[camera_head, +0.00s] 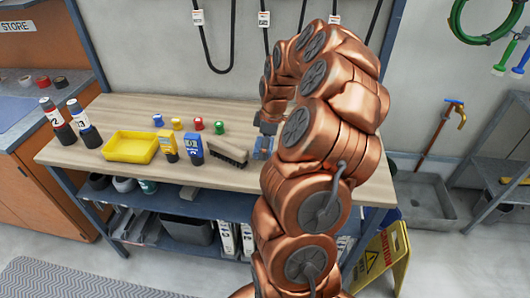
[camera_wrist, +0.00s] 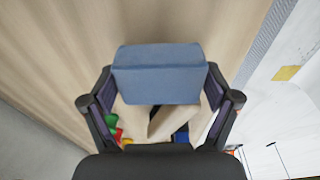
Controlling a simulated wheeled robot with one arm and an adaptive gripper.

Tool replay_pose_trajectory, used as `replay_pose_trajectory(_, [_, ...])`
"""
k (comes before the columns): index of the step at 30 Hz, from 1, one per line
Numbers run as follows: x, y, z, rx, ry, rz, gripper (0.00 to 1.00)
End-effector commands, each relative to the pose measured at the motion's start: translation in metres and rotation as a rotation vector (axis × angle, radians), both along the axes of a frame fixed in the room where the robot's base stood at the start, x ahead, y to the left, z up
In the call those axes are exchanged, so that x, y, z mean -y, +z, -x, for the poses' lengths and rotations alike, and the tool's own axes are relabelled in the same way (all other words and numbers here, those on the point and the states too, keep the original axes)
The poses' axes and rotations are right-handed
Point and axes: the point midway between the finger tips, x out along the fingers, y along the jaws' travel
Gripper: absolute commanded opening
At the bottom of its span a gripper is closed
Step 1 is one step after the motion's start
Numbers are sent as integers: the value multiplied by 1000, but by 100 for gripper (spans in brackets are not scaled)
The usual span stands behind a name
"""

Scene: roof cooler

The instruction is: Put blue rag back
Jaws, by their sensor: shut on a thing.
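The blue rag (camera_wrist: 158,75) is a folded, block-like blue piece between the two fingers of my gripper (camera_wrist: 160,92) in the wrist view. The fingers are at its left and right ends and shut on it. In the head view, my gripper (camera_head: 265,136) is over the workbench, right of the brush, with a bit of the blue rag (camera_head: 261,150) showing below it. My arm hides part of the gripper and rag there. I cannot tell whether the rag touches the bench top.
The wooden workbench (camera_head: 105,110) holds a brush (camera_head: 228,152), a yellow tray (camera_head: 130,147), a blue meter (camera_head: 192,148), a yellow meter (camera_head: 168,146) and several coloured caps. Two bottles stand at the left. A yellow floor sign (camera_head: 385,255) stands at the right front.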

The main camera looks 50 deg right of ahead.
Motion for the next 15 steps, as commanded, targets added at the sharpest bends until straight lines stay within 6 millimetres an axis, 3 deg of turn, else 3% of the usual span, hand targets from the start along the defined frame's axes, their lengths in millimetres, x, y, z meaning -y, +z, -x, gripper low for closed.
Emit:
replay_pose_trajectory(7, [-1,-31,2,-7,0,-5,50])
replay_pose_trajectory(15, [0,-35,1,-3,0,-3,50])
